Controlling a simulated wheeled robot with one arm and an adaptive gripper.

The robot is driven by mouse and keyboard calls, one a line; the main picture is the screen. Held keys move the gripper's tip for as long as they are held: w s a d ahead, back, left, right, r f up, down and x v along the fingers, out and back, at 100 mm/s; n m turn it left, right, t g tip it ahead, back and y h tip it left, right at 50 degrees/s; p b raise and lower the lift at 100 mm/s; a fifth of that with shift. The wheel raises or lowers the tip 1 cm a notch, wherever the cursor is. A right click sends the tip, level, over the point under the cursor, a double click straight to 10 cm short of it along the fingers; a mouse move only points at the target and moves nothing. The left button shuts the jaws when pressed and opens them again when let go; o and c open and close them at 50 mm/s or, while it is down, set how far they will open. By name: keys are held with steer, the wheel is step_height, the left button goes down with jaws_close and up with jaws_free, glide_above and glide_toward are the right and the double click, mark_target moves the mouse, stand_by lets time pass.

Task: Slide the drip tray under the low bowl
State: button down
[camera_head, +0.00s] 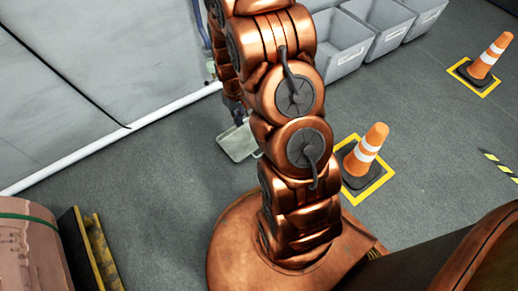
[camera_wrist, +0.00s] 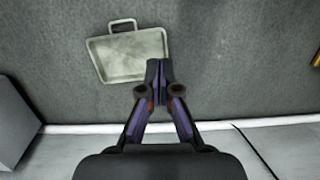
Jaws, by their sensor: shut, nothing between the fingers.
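My gripper (camera_wrist: 159,68) is shut and empty. Its fingertips overlap the tray's right edge in the wrist view; I cannot tell whether they touch it. I cannot make out the low bowl in either view.
Grey bins (camera_head: 336,44) stand along the wall at the top. An orange cone (camera_head: 366,150) stands right of my arm, another cone (camera_head: 490,56) farther right. A copper-coloured roll (camera_head: 30,245) is at lower left. Open floor (camera_head: 150,185) lies left of the tray.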

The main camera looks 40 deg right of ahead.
steer(key=shift+t+h, duration=0.3)
steer(key=shift+t, duration=0.3)
steer(key=d+f+b, duration=0.1)
steer(key=d+f, duration=0.2)
steer(key=f, duration=0.8)
steer(key=d+f+b, duration=0.1)
steer(key=d+f, duration=0.2)
steer(key=f, duration=0.7)
steer(key=w+d+f+b, duration=0.1)
steer(key=d+f, duration=0.3)
steer(key=f, duration=0.7)
steer(key=shift+f, duration=0.35)
